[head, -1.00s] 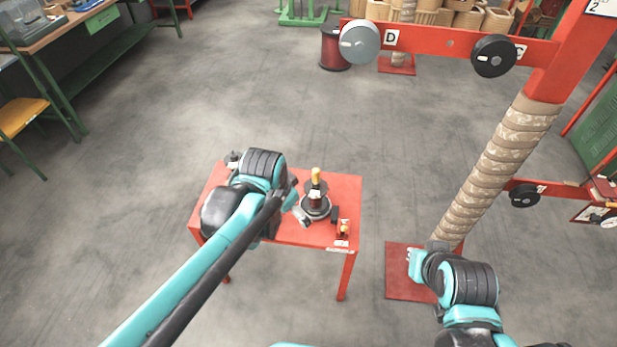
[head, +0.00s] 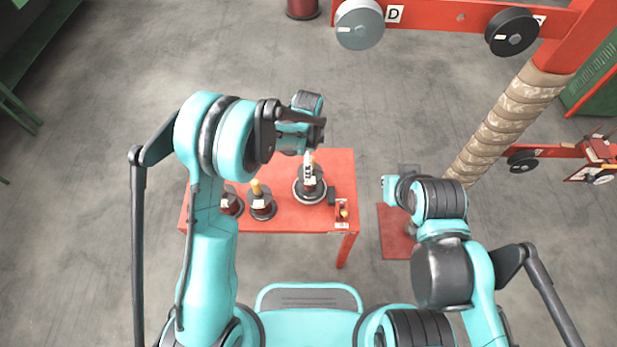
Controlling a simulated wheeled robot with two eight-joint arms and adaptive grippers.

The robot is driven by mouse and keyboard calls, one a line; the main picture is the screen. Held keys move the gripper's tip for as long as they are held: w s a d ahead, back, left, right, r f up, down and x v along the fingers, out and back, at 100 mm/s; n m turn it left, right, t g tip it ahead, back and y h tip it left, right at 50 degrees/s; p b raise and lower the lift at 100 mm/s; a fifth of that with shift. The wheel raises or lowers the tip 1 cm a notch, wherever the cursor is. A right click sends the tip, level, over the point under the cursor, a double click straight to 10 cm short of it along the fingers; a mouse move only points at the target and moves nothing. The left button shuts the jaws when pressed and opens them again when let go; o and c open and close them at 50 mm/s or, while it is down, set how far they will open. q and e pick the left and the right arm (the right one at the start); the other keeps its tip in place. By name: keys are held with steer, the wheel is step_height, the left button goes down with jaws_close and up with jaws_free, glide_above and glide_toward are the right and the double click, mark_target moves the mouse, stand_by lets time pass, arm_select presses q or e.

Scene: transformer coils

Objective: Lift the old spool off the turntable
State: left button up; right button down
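The old spool (head: 313,187), dark with a pale core top, sits upright on the round turntable (head: 299,198) at the right part of the red table. My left gripper (head: 308,162) points down directly over the spool, its fingers around or just above the core top. The fingers are too small to show whether they grip it. My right gripper (head: 388,190) hangs right of the table, away from the spool, and its finger opening is unclear.
Two other dark spools, one with a yellow top (head: 262,203) and one (head: 231,204) partly behind my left arm, stand on the red table (head: 285,216). A small red device (head: 342,210) sits near its right edge. A wrapped column (head: 500,125) rises at the right.

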arm_select(q)
steer(key=f, duration=0.1)
steer(key=f+b, duration=0.1)
steer(key=f, duration=0.1)
steer(key=f+b, duration=0.1)
steer(key=shift+s+d+f, duration=0.3)
steer(key=shift+d+f, duration=0.05)
steer(key=shift+d, duration=0.05)
steer(key=shift+f, duration=0.45)
steer(key=shift+r, duration=0.1)
steer(key=shift+c, duration=0.6)
steer(key=c, duration=1.5)
